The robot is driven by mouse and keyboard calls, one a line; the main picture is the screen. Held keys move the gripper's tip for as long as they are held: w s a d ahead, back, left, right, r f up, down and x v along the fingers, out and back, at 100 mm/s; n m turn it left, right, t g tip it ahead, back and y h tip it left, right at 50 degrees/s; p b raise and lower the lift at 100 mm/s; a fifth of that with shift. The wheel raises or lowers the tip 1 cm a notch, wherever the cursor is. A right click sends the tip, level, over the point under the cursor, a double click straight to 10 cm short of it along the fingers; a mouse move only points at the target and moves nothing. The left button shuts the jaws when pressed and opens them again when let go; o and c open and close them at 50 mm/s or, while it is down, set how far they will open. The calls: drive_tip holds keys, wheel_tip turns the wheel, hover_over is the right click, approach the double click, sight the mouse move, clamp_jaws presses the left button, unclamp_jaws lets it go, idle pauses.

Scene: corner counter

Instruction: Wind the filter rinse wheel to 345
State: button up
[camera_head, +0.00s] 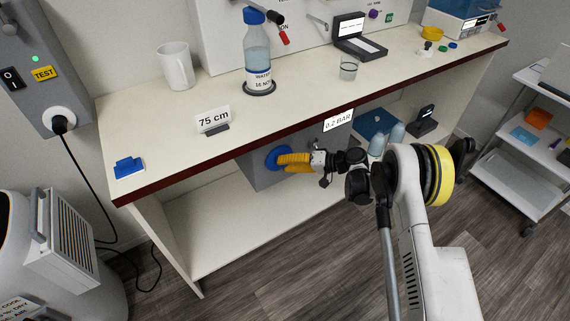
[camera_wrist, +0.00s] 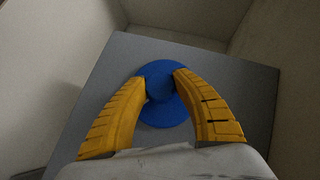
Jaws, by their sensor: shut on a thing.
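The blue wheel (camera_head: 272,158) is on the front of a grey box (camera_head: 258,178) under the counter. In the wrist view the wheel (camera_wrist: 160,112) is a round blue disc with a raised blue hub (camera_wrist: 159,84) at its middle. My gripper (camera_wrist: 160,78) has its two yellow fingers shut on the hub, one on each side. In the head view my gripper (camera_head: 281,160) reaches in under the counter edge and covers part of the wheel. I see no scale or number on the wheel in either view.
The counter edge (camera_head: 330,117) runs just above my gripper, with a "0.2 BAR" label (camera_head: 338,120) close by. Two pale bottles (camera_head: 396,134) stand on the lower shelf to the right. The lower shelf (camera_head: 215,235) is clear at the left.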

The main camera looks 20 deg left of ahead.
drive_tip(key=shift+s, duration=0.1)
idle(0.4)
drive_tip(key=o, duration=1.2)
drive_tip(key=shift+a, duration=0.15)
drive_tip(key=v, duration=1.2)
drive_tip(key=shift+f, duration=0.25)
